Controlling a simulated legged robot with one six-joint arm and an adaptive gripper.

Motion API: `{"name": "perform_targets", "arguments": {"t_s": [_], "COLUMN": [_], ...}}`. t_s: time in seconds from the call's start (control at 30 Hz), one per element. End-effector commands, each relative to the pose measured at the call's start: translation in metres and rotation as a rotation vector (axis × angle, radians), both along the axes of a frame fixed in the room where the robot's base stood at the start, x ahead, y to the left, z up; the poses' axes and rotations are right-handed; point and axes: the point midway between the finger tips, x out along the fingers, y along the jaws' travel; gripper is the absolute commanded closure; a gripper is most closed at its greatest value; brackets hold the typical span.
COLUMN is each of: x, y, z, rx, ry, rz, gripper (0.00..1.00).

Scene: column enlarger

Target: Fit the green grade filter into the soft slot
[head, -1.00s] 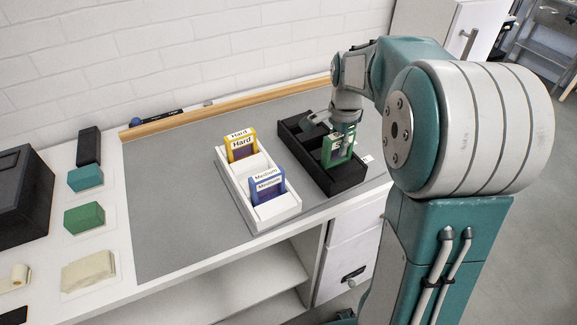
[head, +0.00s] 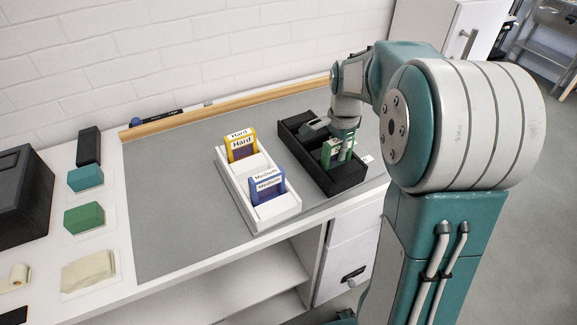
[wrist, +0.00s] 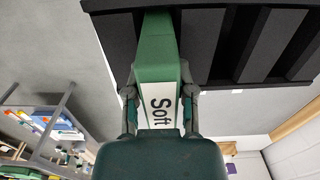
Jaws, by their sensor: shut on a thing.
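The green grade filter (head: 331,153) stands in the black rack (head: 352,184), its lower part hidden by the rack's wall. In the wrist view its green body (wrist: 156,48) reaches into the black rack, and its white label reads "Soft". My gripper (head: 343,143) is shut on the filter's label end, with one finger on each side in the wrist view (wrist: 160,106). The white rack (head: 277,218) stands to the left, with a yellow "Hard" filter (head: 241,148) at its back and a blue "Medium" filter (head: 267,186) nearer the front. I can read no soft slot label.
The grey mat (head: 180,205) is clear left of the white rack. Teal (head: 86,178) and green (head: 84,217) blocks and a cream cloth (head: 88,271) lie at the left. A wooden strip (head: 220,107) runs along the back by the wall.

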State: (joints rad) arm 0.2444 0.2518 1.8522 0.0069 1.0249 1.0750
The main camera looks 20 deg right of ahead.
Motion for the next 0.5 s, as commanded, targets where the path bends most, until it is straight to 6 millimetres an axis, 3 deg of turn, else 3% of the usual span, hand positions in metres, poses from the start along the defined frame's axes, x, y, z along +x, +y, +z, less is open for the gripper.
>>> {"name": "perform_targets", "arguments": {"t_s": [0.5], "x": [0.0], "y": [0.0], "z": [-0.0088], "rx": [0.0], "ry": [0.0], "rz": [0.0], "gripper": [1.0]}}
